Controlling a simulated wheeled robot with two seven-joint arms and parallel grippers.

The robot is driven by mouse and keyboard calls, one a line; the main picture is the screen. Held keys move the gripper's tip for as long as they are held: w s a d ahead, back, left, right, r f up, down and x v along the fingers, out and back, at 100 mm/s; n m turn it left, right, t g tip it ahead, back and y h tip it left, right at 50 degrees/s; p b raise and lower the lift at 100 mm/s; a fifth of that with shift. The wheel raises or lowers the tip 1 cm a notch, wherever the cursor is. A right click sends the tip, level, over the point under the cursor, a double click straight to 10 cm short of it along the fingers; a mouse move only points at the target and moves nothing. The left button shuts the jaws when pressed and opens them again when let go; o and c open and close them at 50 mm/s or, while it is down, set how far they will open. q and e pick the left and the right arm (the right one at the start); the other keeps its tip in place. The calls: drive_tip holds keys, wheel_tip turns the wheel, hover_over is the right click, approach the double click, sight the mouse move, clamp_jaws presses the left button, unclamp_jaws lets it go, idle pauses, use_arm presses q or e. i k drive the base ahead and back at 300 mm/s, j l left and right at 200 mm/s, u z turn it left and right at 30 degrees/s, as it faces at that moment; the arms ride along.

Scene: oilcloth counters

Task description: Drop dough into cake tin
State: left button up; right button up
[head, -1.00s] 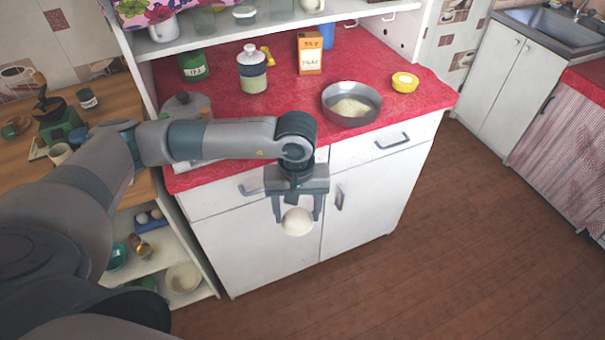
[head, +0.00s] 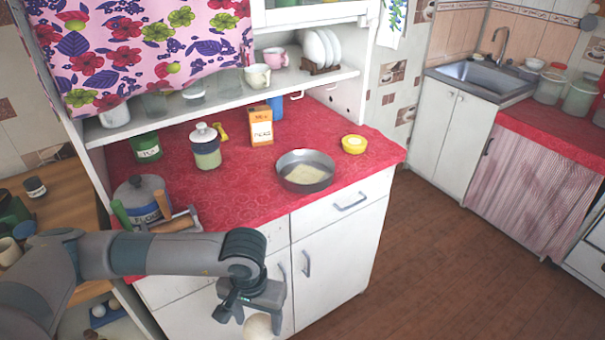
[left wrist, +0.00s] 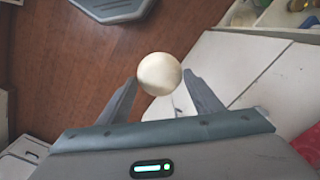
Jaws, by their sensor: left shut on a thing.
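My left gripper (head: 250,308) is in front of the white cabinet, below the red counter's front edge. It is shut on a pale round ball of dough (head: 258,327), which the head view cuts off at the bottom. The left wrist view shows the dough (left wrist: 159,74) between the two fingertips. A round grey metal cake tin (head: 305,186) stands on the red counter, up and to the right of the gripper, with something pale and flat inside. My right gripper is not in view.
On the red counter (head: 235,205) stand an orange-brown box (head: 260,126), a lidded jar (head: 206,148), a green tin (head: 146,148), a flour canister (head: 143,196) and a yellow bowl (head: 354,144). A shelf (head: 215,107) overhangs the back. Counter around the tin is clear.

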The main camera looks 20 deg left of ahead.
sight(300, 176)
drive_tip(key=i+l+u, duration=0.1)
drive_tip(key=u, duration=0.9)
drive_tip(key=i+l+u, duration=0.15)
drive_tip(key=l+u, duration=0.2)
drive_tip(key=l, duration=0.15)
drive_tip(key=i+l+u, duration=0.1)
drive_tip(key=l+u, duration=0.25)
drive_tip(key=l, duration=0.2)
drive_tip(key=l+u, duration=0.35)
drive_tip(key=l, duration=1.15)
drive_tip(key=l+u, duration=0.15)
drive_tip(key=l, duration=0.75)
drive_tip(key=k+l, duration=0.1)
drive_tip(key=l, duration=0.85)
drive_tip(key=u, duration=0.05)
